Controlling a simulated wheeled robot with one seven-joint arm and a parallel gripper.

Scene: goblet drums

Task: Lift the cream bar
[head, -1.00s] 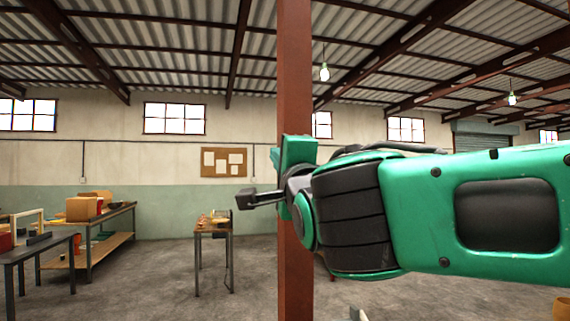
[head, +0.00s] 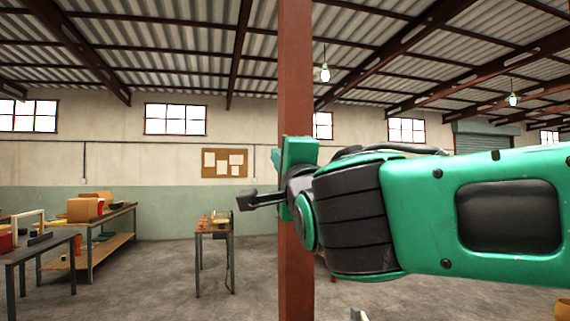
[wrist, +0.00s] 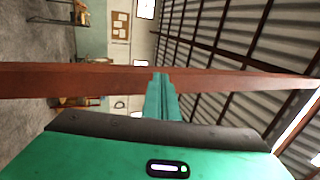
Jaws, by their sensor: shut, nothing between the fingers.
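My gripper (head: 248,200) is held out in the air at mid-picture in the head view, its dark fingers pointing left. It is shut and empty, far from the tables. I cannot pick out the cream bar for certain. A pale cream frame-like piece (head: 41,218) stands on the dark table at the far left, and a small pale piece (head: 358,314) shows at the bottom edge. I cannot tell whether either is the bar.
A red-brown post (head: 295,70) stands upright behind my gripper; it also crosses the wrist view (wrist: 60,80). A small table (head: 214,232) with small objects stands beyond. A workbench (head: 110,217) with boxes is at left. Open floor (head: 150,290) lies between.

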